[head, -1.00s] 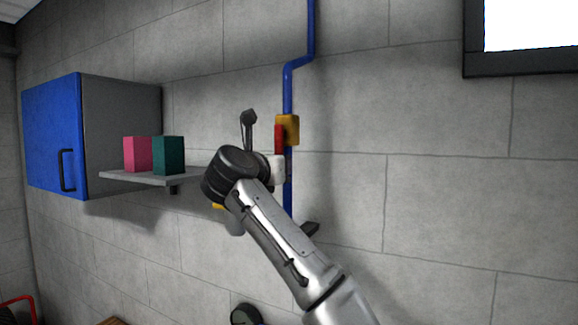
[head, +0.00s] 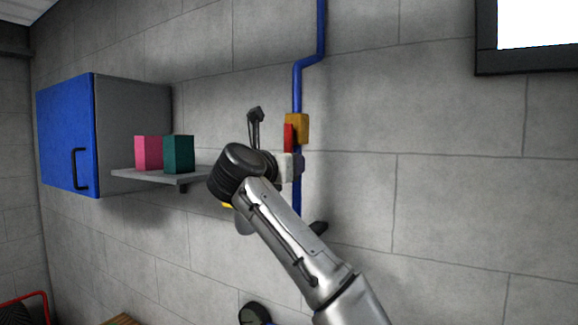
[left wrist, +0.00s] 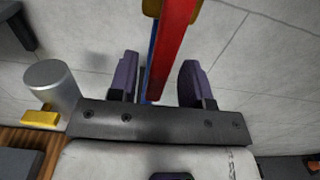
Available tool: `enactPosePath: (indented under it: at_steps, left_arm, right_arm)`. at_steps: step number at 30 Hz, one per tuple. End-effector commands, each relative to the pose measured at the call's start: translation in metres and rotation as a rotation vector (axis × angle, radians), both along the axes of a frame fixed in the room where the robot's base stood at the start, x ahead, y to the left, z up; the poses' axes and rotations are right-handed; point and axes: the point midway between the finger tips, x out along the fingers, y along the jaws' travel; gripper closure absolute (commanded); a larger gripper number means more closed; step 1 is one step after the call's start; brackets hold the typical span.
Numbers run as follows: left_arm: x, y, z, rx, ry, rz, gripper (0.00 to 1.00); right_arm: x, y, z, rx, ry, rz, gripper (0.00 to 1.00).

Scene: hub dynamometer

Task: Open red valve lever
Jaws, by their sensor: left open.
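The red valve lever (head: 289,137) hangs beside a yellow valve body (head: 299,128) on a blue wall pipe (head: 298,85). In the left wrist view the red lever (left wrist: 171,50) runs down between the two purple fingers of my left gripper (left wrist: 158,80). The fingers are apart, with a gap visible on each side of the lever. In the head view my left gripper (head: 297,166) is just below the lever, partly hidden by its own wrist. Whether it touches the lever cannot be told. My right gripper is not seen.
A grey shelf (head: 145,177) left of my arm holds a pink block (head: 148,153) and a green block (head: 178,155). A blue-fronted cabinet (head: 66,135) is beside it. A grey cylinder (left wrist: 51,82) with a yellow piece shows in the left wrist view. The wall to the right is mostly bare.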

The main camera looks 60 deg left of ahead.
Motion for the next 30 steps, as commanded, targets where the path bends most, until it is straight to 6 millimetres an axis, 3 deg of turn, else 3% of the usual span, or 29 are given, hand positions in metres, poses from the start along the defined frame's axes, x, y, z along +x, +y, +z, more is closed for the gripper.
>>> enactPosePath:
  at_steps: [18, 30]
  left_arm:
    - [-0.093, -0.058, -0.002, 0.000, -0.004, 0.000, 0.55]
    - [-0.110, -0.070, 0.000, 0.000, -0.001, -0.001, 0.55]
  right_arm:
    - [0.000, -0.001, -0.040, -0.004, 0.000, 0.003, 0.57]
    - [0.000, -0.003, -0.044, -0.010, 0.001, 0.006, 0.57]
